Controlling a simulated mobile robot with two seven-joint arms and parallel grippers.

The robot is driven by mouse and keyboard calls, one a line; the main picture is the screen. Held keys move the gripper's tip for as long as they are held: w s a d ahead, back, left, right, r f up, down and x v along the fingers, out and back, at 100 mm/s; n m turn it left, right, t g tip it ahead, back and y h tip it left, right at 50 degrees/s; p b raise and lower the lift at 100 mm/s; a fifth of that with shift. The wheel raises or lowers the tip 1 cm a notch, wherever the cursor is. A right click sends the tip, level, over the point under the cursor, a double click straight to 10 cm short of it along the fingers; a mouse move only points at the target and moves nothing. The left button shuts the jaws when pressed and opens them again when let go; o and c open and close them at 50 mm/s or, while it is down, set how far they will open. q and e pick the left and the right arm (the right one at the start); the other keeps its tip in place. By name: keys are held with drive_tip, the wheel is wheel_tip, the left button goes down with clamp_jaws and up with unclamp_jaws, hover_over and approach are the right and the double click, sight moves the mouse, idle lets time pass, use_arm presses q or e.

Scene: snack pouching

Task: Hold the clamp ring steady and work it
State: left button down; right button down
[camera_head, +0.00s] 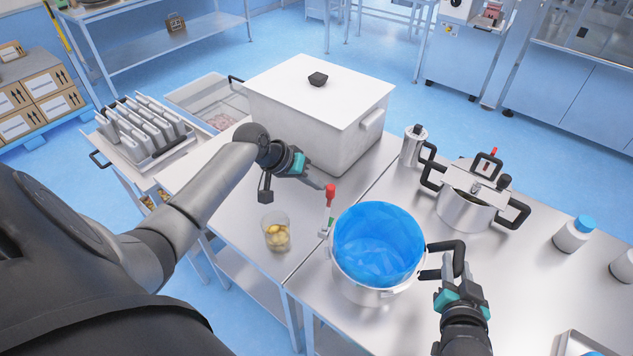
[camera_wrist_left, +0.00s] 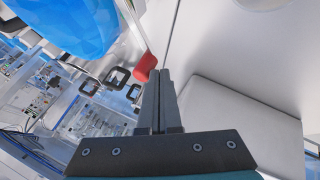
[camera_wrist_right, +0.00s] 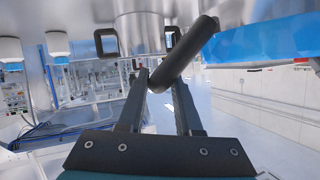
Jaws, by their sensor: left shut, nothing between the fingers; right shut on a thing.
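The clamp ring sits around the rim of a steel pot (camera_head: 365,288) lined with a blue bag (camera_head: 378,243). Its lever stands up on the left side of the pot with a red tip (camera_head: 330,190). My left gripper (camera_head: 320,185) is shut and empty beside that red tip. In the left wrist view the red tip (camera_wrist_left: 147,65) is right by the closed fingertips (camera_wrist_left: 160,78); I cannot tell whether they touch. My right gripper (camera_head: 446,274) is shut on the black handle (camera_head: 447,248) at the pot's right, which also shows in the right wrist view (camera_wrist_right: 190,52).
A glass of yellowish pieces (camera_head: 276,235) stands left of the pot. A large white lidded box (camera_head: 318,105) is behind my left gripper. A lidded steel pot (camera_head: 470,205) and a steel canister (camera_head: 412,147) stand behind right.

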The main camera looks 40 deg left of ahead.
drive_tip(key=shift+f, duration=0.2)
drive_tip(key=shift+s, duration=0.1)
use_arm(q)
drive_tip(key=s+a+r, duration=0.7)
drive_tip(key=r, duration=0.1)
drive_tip(key=shift+s+a, duration=0.2)
drive_tip(key=shift+a, duration=0.15)
use_arm(e)
drive_tip(key=c, duration=0.9)
unclamp_jaws()
drive_tip(key=o, duration=0.4)
drive_tip(key=shift+r, duration=0.15)
